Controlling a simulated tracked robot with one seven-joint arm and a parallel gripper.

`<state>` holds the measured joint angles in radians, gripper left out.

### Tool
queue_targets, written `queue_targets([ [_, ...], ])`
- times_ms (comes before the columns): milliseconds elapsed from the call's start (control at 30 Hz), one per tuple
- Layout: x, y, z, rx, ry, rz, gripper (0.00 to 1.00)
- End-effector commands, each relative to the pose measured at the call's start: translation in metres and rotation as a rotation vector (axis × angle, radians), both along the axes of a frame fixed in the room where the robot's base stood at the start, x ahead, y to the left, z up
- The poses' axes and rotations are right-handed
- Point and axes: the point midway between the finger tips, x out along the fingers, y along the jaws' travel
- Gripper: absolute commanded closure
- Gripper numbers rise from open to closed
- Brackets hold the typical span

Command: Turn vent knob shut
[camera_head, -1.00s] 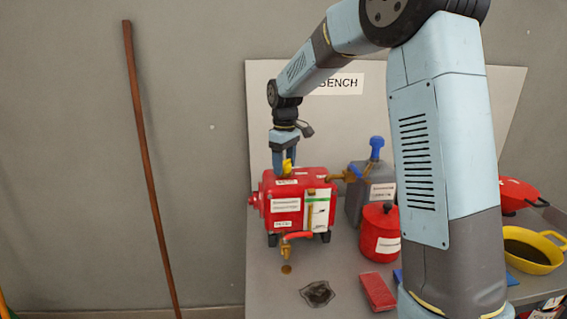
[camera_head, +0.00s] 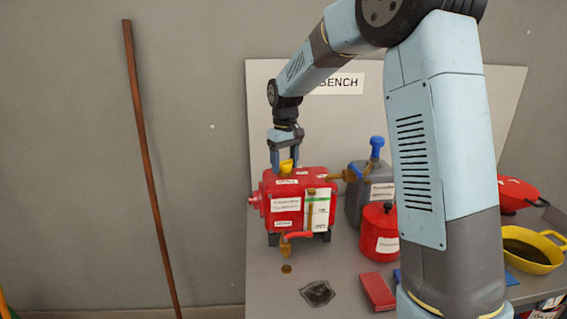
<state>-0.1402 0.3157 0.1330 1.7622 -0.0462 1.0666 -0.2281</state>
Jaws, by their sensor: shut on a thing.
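The yellow vent knob (camera_head: 286,166) sits on top of the red pump tank (camera_head: 268,206) on the bench. My gripper (camera_head: 284,163) points straight down from above and is shut on the knob, with its fingers either side of it. The fingers partly hide the knob. How far the knob is turned is too small to read.
A grey jug (camera_head: 354,205) with a blue top, a red can (camera_head: 377,242) and a red block (camera_head: 377,291) stand right of the tank. A yellow pan (camera_head: 551,244) is at far right. My arm hides part of the bench.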

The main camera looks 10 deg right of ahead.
Motion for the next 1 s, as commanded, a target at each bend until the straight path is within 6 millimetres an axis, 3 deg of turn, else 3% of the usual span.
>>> queue_targets([
  [500, 0.0003, -0.0005, 0.0006, -0.001, -0.001, -0.403, 0.69],
  [1000, 0.0002, -0.0001, 0.0006, -0.001, -0.001, -0.529, 0.69],
])
